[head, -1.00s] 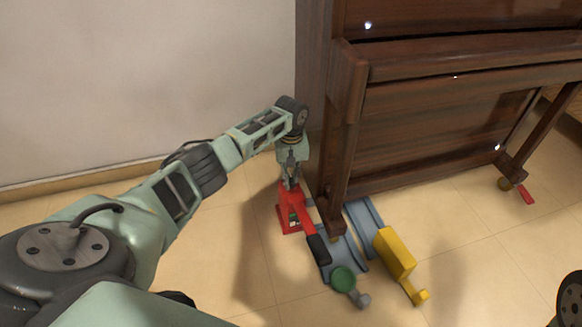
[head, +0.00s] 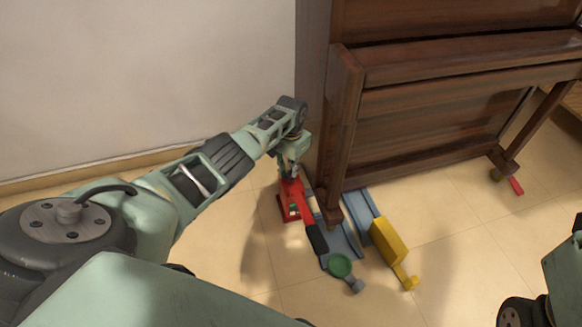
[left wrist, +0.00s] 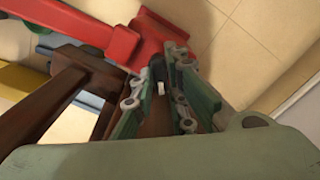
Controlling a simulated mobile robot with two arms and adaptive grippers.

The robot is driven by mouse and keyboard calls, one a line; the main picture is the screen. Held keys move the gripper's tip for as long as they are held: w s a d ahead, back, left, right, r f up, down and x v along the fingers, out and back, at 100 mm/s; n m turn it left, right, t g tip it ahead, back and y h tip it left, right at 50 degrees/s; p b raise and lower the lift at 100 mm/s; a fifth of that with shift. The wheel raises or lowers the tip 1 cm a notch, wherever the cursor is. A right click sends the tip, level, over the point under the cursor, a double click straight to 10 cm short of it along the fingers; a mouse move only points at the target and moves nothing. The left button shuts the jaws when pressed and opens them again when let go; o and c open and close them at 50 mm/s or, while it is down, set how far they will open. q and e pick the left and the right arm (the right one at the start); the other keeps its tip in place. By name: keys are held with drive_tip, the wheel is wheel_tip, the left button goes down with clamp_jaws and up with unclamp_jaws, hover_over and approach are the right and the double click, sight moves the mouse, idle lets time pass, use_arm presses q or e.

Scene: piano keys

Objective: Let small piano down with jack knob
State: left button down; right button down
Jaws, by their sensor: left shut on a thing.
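The small piano (head: 430,125) is dark brown wood and stands upright by the wall. Its near front leg (head: 340,150) comes down just right of the red jack (head: 297,187). The jack has a long arm with a black grip (head: 316,238). My left gripper (head: 289,174) points down at the jack's back end and is shut on the jack knob, mostly hidden between the fingers. In the left wrist view the fingers (left wrist: 159,72) close around a small dark part beside the red jack (left wrist: 105,38). My right gripper is out of view; part of my right arm shows at lower right.
A blue-grey dolly (head: 358,203) lies by the near leg, with a yellow block and pedal (head: 388,243) and a green disc (head: 340,265).

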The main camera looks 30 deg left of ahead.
use_arm(q)
drive_tip(key=m, duration=0.3)
drive_tip(key=shift+m, duration=2.1)
drive_tip(key=c, duration=1.7)
unclamp_jaws()
drive_tip(key=shift+c, duration=0.2)
wheel_tip(320, 180, up, 12)
